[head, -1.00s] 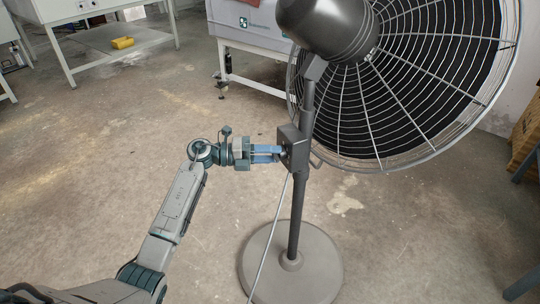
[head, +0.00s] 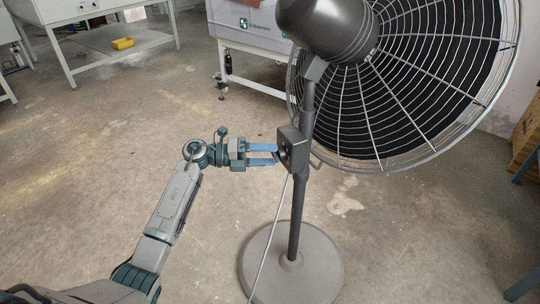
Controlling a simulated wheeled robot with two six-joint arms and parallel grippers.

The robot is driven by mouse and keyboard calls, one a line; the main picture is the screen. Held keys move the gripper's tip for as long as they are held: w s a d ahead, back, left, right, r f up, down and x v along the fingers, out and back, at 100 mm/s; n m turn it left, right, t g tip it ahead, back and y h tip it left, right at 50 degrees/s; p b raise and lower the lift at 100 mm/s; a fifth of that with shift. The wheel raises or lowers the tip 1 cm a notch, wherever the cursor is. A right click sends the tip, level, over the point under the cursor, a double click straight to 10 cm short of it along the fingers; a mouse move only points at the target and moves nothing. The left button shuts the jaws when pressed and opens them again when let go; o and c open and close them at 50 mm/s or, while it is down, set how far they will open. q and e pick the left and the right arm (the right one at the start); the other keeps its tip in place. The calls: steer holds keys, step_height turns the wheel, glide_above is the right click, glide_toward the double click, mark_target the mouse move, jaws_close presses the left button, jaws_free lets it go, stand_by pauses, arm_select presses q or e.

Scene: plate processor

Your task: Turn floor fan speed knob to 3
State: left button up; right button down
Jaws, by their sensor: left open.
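The floor fan (head: 297,215) stands upright on a round grey base, its large wire cage at the upper right. A dark control box (head: 294,146) is fixed to its pole. The speed knob (head: 283,153) shows small and dark on the left face of the box; its setting is too small to read. My left gripper (head: 276,154) is level with the knob, pointing right at it. Its two blue fingers are spread apart, with the tips close to the box face. I cannot tell whether they touch the knob. My right gripper is out of view.
A cable (head: 268,240) hangs from the box down past the base. A white machine on a table (head: 255,66) stands behind the fan. The concrete floor around the fan is clear.

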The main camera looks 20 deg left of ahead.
arm_select(q)
steer(key=v, duration=0.9)
steer(key=shift+a, duration=0.3)
